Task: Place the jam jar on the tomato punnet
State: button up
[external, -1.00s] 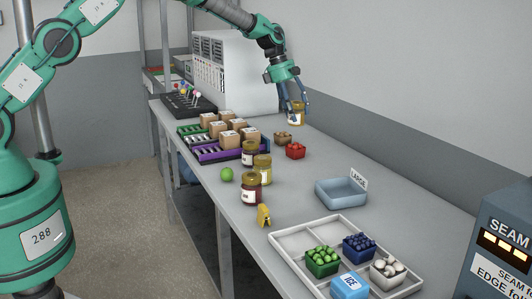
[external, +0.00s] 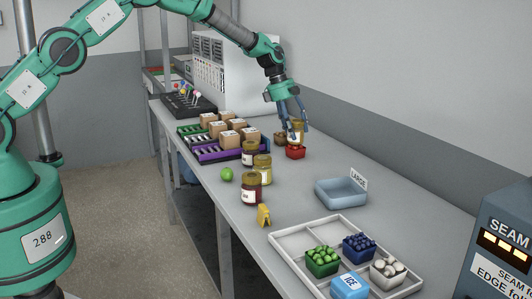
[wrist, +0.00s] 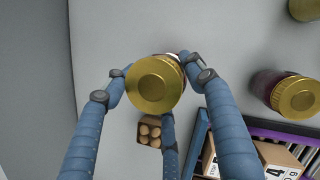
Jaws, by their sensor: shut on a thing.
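My gripper (external: 292,118) points down and is shut on a jar with a gold lid and pale label (external: 297,132), taken as the jam jar. The lid (wrist: 155,86) faces the camera between my blue fingers in the wrist view. The red tomato punnet (external: 295,153) stands on the table directly below the jar. The jar's base is at or just above the punnet's top; I cannot tell whether they touch. In the wrist view the jar hides most or all of the punnet.
A punnet of brown items (wrist: 150,132) stands close by. Several cardboard boxes (external: 229,137) sit on a purple rack (external: 205,154). Other gold-lidded jars (external: 251,188), a lime (external: 227,174) and a blue tray (external: 341,193) stand nearer. The table right of the punnet is clear.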

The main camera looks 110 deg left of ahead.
jog(key=shift+f, duration=0.3)
jog(key=shift+f, duration=0.1)
jog(key=o, duration=1.8)
jog(key=p+v, duration=0.1)
jog(key=v, duration=1.1)
jog(key=shift+p, duration=0.35)
